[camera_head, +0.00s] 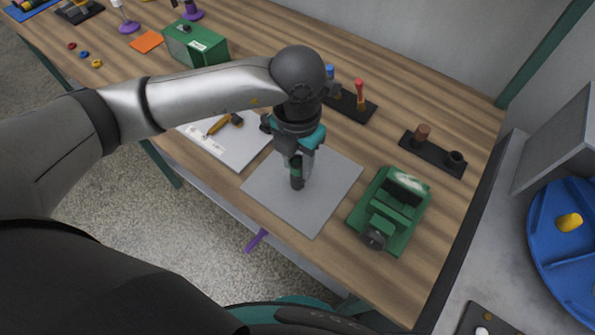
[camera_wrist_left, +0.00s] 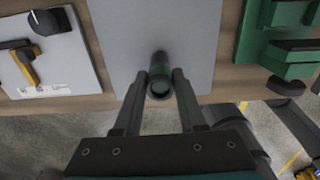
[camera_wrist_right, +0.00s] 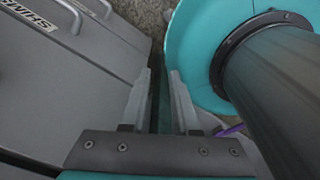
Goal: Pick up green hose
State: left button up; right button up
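The green hose (camera_head: 296,172) is a short upright piece with a green band and dark ends, over the grey square mat (camera_head: 336,189). In the left wrist view the hose (camera_wrist_left: 160,73) shows end-on between the fingertips, its round dark rim facing the camera. My left gripper (camera_head: 297,153) points down from above, and its fingers (camera_wrist_left: 160,80) appear shut on the hose, one on each side. Whether the hose's lower end touches the mat cannot be told. My right gripper (camera_wrist_right: 160,75) is empty, with a narrow gap between its fingers, beside my own body, away from the table.
A green machine (camera_head: 391,211) stands right of the mat. A white board (camera_head: 228,143) with a yellow-handled tool lies left. Dark holders (camera_head: 432,153) stand behind, and a green box (camera_head: 195,43) is at the far left. A blue round tray (camera_head: 562,245) is at the right.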

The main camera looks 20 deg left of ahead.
pick_arm(q)
grip_shut()
dwell(0.3)
